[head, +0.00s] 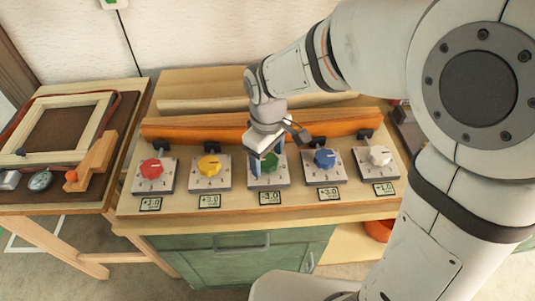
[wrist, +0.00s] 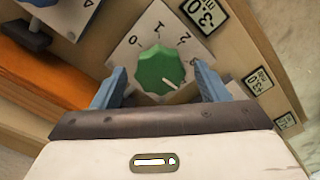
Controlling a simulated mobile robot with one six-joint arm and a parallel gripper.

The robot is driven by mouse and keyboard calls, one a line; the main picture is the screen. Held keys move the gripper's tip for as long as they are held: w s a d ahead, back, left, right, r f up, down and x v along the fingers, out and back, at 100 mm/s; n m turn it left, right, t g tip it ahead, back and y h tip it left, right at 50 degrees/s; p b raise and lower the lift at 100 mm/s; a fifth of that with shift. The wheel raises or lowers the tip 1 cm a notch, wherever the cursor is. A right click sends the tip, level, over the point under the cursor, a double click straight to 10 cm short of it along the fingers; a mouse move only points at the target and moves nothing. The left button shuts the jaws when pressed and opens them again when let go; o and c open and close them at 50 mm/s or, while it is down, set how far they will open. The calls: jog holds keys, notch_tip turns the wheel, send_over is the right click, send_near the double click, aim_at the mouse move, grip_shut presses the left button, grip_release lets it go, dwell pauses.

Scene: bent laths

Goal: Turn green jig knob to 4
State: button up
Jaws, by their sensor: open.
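The green knob (head: 267,168) sits on the middle plate of the bench, partly hidden behind my gripper (head: 264,153) in the head view. In the wrist view the green knob (wrist: 157,67) is round and ribbed, with a pale pointer mark toward the lower right. Digits 0, 1 and 2 show on its plate (wrist: 133,54); the marking where the pointer aims is not readable. My gripper (wrist: 160,82) is open, its blue fingers on either side of the knob, with gaps visible. A display reading -3.0 (head: 270,198) stands in front of the plate.
Red (head: 151,168), yellow (head: 209,165), blue (head: 325,158) and white (head: 379,155) knobs sit on neighbouring plates, each with a display. An orange lath (head: 200,127) runs behind them. A side table (head: 55,203) with a frame stands at left.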

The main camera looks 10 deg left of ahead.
aim_at(268, 159)
jog(key=shift+c, duration=0.6)
jog(key=c, duration=0.9)
jog(key=shift+m, duration=0.3)
jog(key=o, duration=1)
jog(key=shift+r, duration=0.15)
notch_tip(268, 159, up, 8)
jog(key=shift+f, duration=0.2)
